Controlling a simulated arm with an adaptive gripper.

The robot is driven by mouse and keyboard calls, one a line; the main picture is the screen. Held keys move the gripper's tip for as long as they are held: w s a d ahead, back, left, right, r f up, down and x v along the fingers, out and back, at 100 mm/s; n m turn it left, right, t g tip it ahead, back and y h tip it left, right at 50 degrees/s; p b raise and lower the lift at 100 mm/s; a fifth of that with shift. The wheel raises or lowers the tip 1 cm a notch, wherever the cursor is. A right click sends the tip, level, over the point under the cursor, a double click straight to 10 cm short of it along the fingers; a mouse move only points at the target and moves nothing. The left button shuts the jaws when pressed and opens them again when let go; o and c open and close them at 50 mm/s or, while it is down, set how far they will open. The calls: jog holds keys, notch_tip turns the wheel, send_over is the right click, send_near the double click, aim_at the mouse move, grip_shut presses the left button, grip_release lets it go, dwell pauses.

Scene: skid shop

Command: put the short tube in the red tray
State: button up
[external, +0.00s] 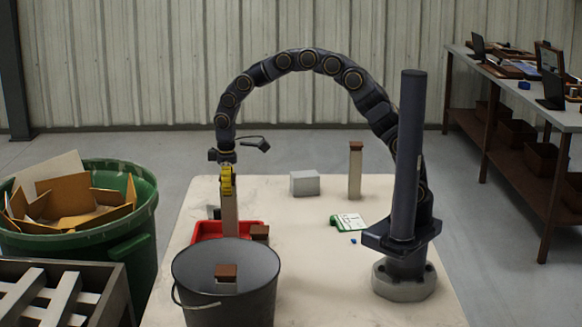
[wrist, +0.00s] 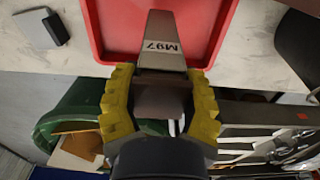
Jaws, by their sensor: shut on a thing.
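My gripper (external: 228,180), with yellow fingers, points down and is shut on a pale tube (external: 230,214). The tube hangs upright over the red tray (external: 205,228); its lower end is hidden by the bucket rim, so I cannot tell whether it touches the tray. In the wrist view the fingers (wrist: 160,78) grip the tube (wrist: 162,30), which is marked M97, with the red tray (wrist: 218,25) beyond it. A brown-capped piece (external: 260,232) shows at the tray's right end. A taller brown-capped tube (external: 355,175) stands at the back right.
A dark bucket (external: 225,300) stands in front of the tray, with a brown-topped piece (external: 226,272) inside. A green bin (external: 135,230) stands left. The table's middle is clear.

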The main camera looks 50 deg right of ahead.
aim_at(224, 203)
jog(key=shift+w+a+f, duration=0.1)
jog(key=shift+w+f, duration=0.1)
jog(key=shift+f, duration=0.55)
jog(key=shift+w+a+f, duration=0.15)
jog(key=shift+w+f, duration=0.1)
jog(key=shift+f, duration=0.55)
jog(key=shift+w+a+f, duration=0.1)
jog(key=shift+w+f, duration=0.1)
jog(key=shift+f, duration=0.65)
jog(key=o, duration=1.1)
jog(key=shift+f, duration=0.1)
notch_tip(224, 203, up, 12)
jog(key=shift+r, duration=0.15)
